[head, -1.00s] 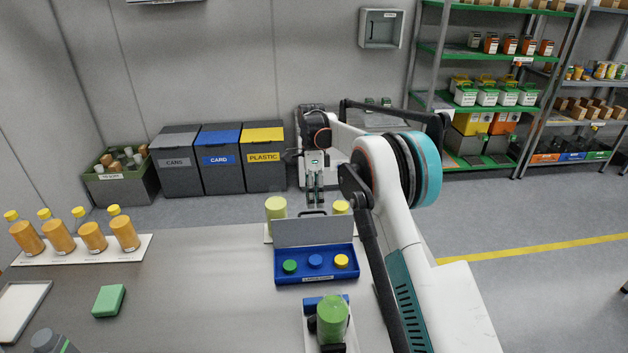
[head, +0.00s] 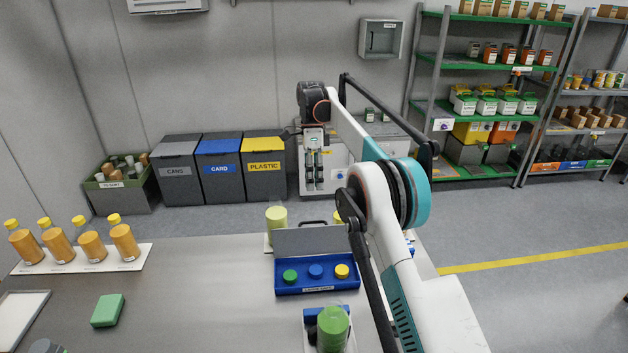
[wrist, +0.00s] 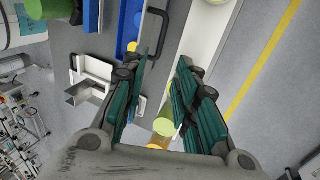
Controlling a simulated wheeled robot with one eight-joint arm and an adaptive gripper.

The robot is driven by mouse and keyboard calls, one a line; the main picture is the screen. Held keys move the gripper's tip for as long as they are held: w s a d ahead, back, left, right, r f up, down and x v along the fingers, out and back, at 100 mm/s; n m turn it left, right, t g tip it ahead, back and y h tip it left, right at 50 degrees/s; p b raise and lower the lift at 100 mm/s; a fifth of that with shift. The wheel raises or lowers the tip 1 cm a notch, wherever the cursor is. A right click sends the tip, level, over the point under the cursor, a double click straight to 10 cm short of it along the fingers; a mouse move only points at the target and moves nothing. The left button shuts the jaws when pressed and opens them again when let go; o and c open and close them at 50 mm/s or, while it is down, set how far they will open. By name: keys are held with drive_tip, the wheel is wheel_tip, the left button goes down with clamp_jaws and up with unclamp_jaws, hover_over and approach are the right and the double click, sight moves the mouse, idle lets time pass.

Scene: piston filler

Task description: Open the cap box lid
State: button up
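The cap box (head: 318,289) is blue and sits on the table with a green, a blue and a yellow cap in it. Its grey lid (head: 312,241) stands up at the box's far side, open, with a dark handle (head: 313,224) at its top edge. The handle also shows in the wrist view (wrist: 160,34), beyond my fingertips. My gripper (head: 314,188) hangs above and behind the lid, apart from it. In the wrist view my gripper's fingers (wrist: 162,64) are spread with nothing held between them.
A green cylinder (head: 333,328) stands on a holder in front of the box. Yellow-green cylinders (head: 276,215) stand behind the lid. Orange bottles (head: 123,240) stand on a white board at left, with a green block (head: 107,310) nearer. The table between is clear.

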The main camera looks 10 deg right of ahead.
drive_tip(key=c, duration=0.4)
drive_tip(key=shift+w+n, duration=0.1)
drive_tip(key=shift+n, duration=0.3)
clamp_jaws()
wheel_tip(320, 180, down, 11)
drive_tip(key=w+a+n+t+p, duration=0.2)
drive_tip(key=n+t+p, duration=0.25)
drive_tip(key=n, duration=1.25)
drive_tip(key=shift+s+r+t+b, duration=0.2)
drive_tip(key=shift+s+b, duration=0.15)
drive_tip(key=shift+s, duration=0.6)
drive_tip(key=shift+s+r+t+b, duration=0.15)
drive_tip(key=shift+s+b, duration=0.15)
drive_tip(key=shift+s, duration=0.65)
